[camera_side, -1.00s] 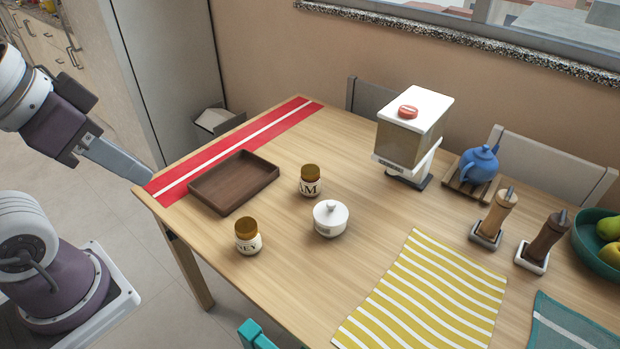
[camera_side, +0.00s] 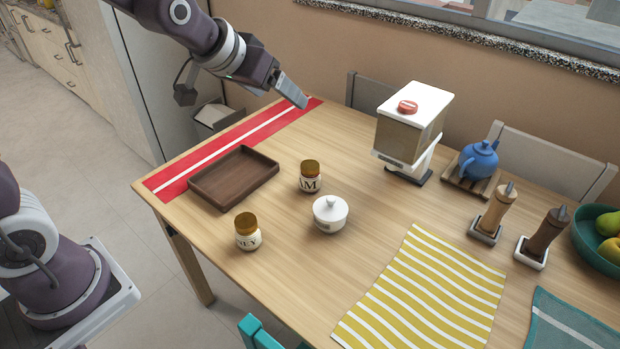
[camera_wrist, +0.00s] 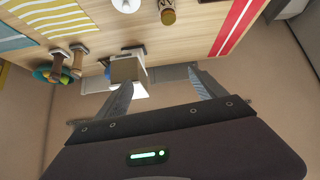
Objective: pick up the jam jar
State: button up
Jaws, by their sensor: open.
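The jam jar (camera_side: 310,178) stands upright on the table, with a brown-gold lid and a pale label showing "AM". It also shows in the wrist view as a jar (camera_wrist: 167,12) at the top edge. A similar jar (camera_side: 247,232), its label ending in "EY", stands nearer the front left. My gripper (camera_side: 304,104) is in the air near the far end of the red runner, above and behind the jam jar and apart from it. In the wrist view my gripper (camera_wrist: 160,88) has its two fingers spread, with nothing held between them.
A brown wooden tray (camera_side: 268,165) lies left of the jam jar, and a white lidded bowl (camera_side: 330,215) stands close in front of it. A dispenser (camera_side: 405,135) stands behind to the right. A yellow striped cloth (camera_side: 425,290) lies at the front right.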

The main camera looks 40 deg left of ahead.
jog(key=w+a+f+t, duration=0.2)
jog(key=w+f, duration=0.9)
jog(key=n+y, duration=0.1)
send_over(304, 179)
jog(key=w+d, duration=0.2)
notch_tip(304, 179, down, 6)
jog(key=shift+t, duration=0.5)
jog(key=f, duration=0.4)
jog(key=a+f, duration=0.1)
jog(key=f, duration=0.1)
jog(key=shift+w+f, duration=0.2)
jog(key=shift+w, duration=0.2)
jog(key=shift+t+y, duration=0.6)
jog(key=shift+t, duration=0.3)
jog(key=f, duration=0.3)
jog(key=s+f, duration=0.1)
jog(key=f, duration=0.2)
jog(key=a+f, duration=0.1)
jog(key=f, duration=0.2)
jog(key=shift+s+f, duration=0.25)
jog(key=shift+f, duration=0.15)
jog(key=x, duration=0.5)
jog(key=shift+s, duration=0.1)
grip_shut()
